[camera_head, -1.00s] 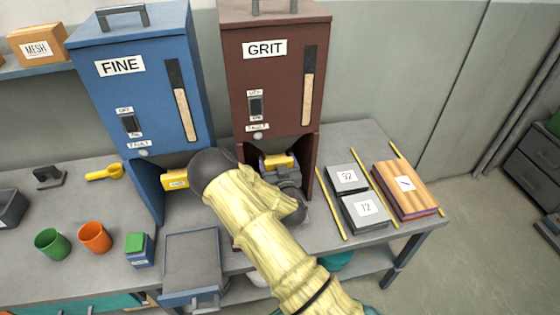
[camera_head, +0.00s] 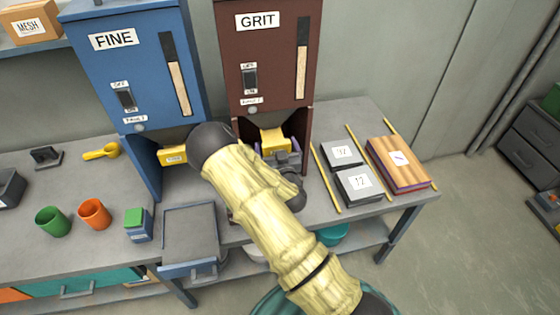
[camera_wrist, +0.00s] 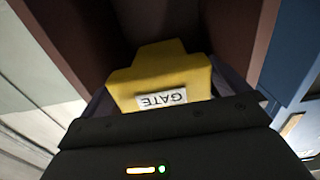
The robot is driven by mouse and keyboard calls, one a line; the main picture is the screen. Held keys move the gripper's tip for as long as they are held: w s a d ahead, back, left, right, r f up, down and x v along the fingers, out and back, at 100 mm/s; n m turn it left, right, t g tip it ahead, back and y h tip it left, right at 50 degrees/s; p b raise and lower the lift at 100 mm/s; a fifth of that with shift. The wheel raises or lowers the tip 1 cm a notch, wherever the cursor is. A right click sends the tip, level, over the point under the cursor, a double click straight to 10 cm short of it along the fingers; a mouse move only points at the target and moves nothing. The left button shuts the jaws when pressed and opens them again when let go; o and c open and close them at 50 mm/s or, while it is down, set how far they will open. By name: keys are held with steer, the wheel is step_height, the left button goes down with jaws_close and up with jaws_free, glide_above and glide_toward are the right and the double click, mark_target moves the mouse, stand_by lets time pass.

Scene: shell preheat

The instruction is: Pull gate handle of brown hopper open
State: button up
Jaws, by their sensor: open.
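The brown hopper (camera_head: 262,75), labelled GRIT, stands on the workbench with an open bay at its bottom. Its yellow gate handle (camera_head: 272,142) shows in that bay, just beyond my gripper. In the wrist view the yellow handle (camera_wrist: 165,75) carries an upside-down GATE label and fills the space ahead of my gripper (camera_wrist: 165,105). My gripper (camera_head: 277,150) is open, with its fingers on either side of the handle. The front body of the gripper hides the fingertips and the lower part of the handle.
The blue FINE hopper (camera_head: 138,60) stands to the left with its own yellow handle (camera_head: 173,157). A grey tray (camera_head: 190,232), cups and a small green-topped box (camera_head: 137,225) lie left of my arm. Grey blocks (camera_head: 358,185) and a wooden stack (camera_head: 398,165) lie right.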

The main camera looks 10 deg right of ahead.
steer(key=s+p, duration=0.5)
steer(key=s, duration=1.2)
steer(key=shift+a+p, duration=0.3)
stand_by(0.4)
